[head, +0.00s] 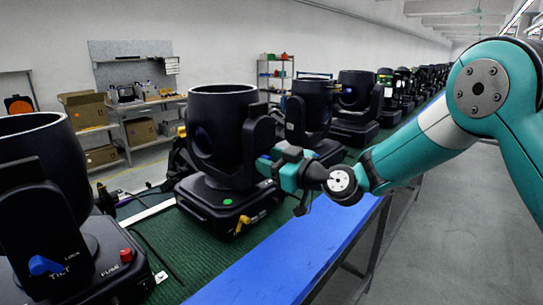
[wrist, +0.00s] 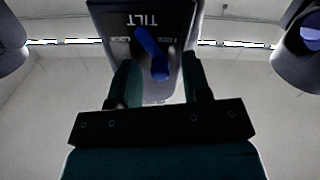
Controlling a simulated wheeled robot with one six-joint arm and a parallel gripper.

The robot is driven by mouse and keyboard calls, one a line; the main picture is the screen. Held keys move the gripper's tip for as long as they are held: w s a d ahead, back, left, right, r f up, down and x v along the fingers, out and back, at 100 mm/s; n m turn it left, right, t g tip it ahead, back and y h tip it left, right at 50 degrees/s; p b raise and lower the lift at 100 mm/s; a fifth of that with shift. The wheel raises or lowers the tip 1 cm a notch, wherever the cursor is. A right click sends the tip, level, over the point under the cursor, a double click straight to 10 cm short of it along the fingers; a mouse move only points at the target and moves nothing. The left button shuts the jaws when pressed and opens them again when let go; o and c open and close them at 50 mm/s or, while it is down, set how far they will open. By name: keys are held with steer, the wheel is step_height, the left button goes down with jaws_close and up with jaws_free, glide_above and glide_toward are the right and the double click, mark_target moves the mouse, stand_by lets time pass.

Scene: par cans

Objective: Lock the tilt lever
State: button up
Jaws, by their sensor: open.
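The middle par can (head: 221,135) stands on the green belt, a black lamp head in a yoke on a square base. My gripper (head: 264,166) is at the side of its yoke arm and hides the lever there. In the wrist view, the yoke panel (wrist: 122,22) shows upside down with the word TILT and smaller lettering beside the slanted blue tilt lever (wrist: 152,53). My gripper (wrist: 158,66) is open, its two dark fingers on either side of the lever's free end in the picture. I see gaps on both sides; whether anything touches I cannot tell.
A nearer par can (head: 62,215) at the left has its own blue TILT lever (head: 46,265) and a red FUSE knob (head: 126,255). More cans (head: 358,95) line the green belt (head: 185,245) behind. A blue edge rail (head: 300,255) runs along the front; the floor at the right is clear.

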jaws_close()
steer(key=shift+w+m+b, duration=0.1)
steer(key=shift+m+b, duration=0.2)
steer(key=m, duration=0.2)
steer(key=m+b, duration=0.1)
steer(key=w+d+m+b, duration=0.1)
steer(key=m, duration=0.1)
steer(key=shift+w+r+m, duration=0.1)
steer(key=shift+r+m, duration=0.05)
steer(key=shift+m, duration=0.15)
steer(key=m, duration=0.3)
steer(key=w+d+m+b, duration=0.1)
steer(key=m, duration=0.1)
steer(key=shift+w+m, duration=0.1)
steer(key=shift+m, duration=0.2)
stand_by(0.4)
